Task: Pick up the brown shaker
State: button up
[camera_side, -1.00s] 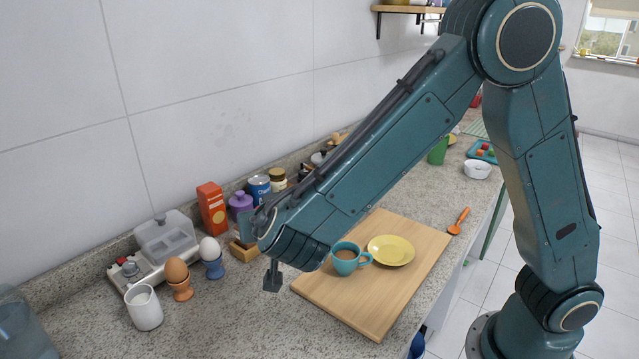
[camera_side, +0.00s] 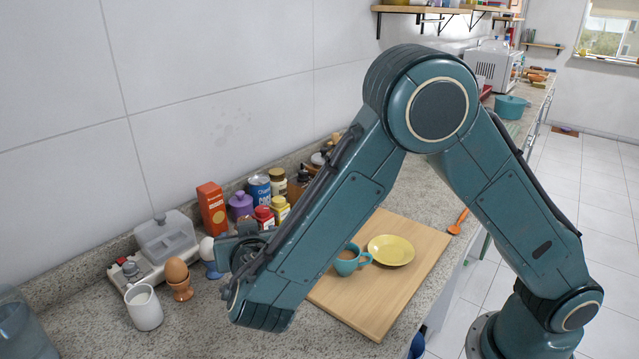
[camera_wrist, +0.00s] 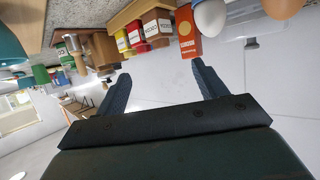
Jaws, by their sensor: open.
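A brown shaker (camera_side: 298,186) with a dark top stands at the back of the counter by the wall, right of the yellow and red shakers, partly hidden by my arm. In the wrist view, which is roughly upside down, a brown upright thing (camera_wrist: 102,50) shows left of the yellow and red containers; I cannot tell for sure that it is the shaker. My gripper (camera_wrist: 160,84) is open and empty, its two fingers apart and pointing towards the wall-side row. In the side view the fingers are mostly hidden behind my forearm.
A red shaker (camera_side: 264,217), yellow shaker (camera_side: 280,209), purple pot (camera_side: 240,205), blue can (camera_side: 259,187) and orange carton (camera_side: 212,208) crowd the brown shaker's left. A cutting board (camera_side: 373,313) bears a teal cup (camera_side: 347,260) and yellow plate (camera_side: 391,250).

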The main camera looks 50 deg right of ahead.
jog(key=shift+x, duration=2.75)
jog(key=shift+x, duration=2.6)
jog(key=shift+w+a, duration=0.1)
grip_shut()
